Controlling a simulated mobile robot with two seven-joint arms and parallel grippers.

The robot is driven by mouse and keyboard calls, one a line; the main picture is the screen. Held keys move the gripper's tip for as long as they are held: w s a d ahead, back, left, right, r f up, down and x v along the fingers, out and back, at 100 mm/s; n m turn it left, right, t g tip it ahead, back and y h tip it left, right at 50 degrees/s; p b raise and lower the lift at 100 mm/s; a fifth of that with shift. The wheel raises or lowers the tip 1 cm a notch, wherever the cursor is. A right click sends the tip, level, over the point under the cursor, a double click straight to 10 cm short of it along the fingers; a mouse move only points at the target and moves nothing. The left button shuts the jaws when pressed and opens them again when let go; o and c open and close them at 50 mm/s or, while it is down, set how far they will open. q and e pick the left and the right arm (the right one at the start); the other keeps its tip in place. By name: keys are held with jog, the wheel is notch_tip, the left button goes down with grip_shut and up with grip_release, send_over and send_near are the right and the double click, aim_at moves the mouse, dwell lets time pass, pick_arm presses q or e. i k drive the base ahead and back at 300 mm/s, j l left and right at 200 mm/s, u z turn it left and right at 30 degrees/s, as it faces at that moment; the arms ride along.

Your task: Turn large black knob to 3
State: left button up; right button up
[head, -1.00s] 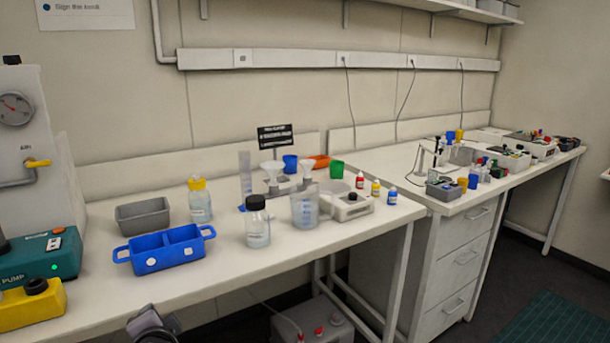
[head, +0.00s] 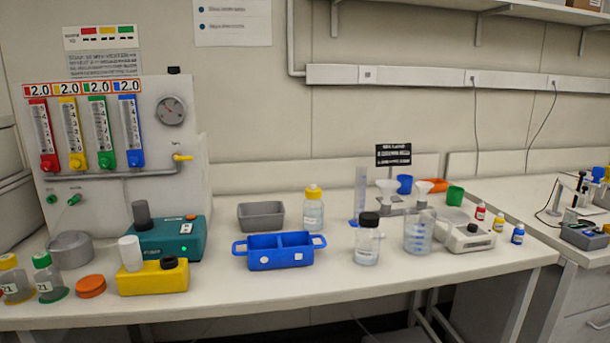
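I cannot tell for sure which part is the large black knob, and I can read no dial numbers on any candidate. A short black knob-like part (head: 168,262) sits on top of the yellow box (head: 153,280) at the front left. A taller dark grey cylinder (head: 142,216) stands on the teal pump unit (head: 175,240) behind it. A small black round part (head: 473,228) is on the front of the white balance-like device (head: 466,238) at the right. Neither gripper is in view.
A flow-meter panel (head: 190,110) with coloured valves stands behind the pump. A blue two-part tray (head: 279,257), a grey bin (head: 261,216) and a black-capped bottle (head: 367,240) stand mid-bench.

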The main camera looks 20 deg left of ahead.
aim_at(173, 70)
jog(key=u, duration=1.65)
jog(key=z, duration=0.25)
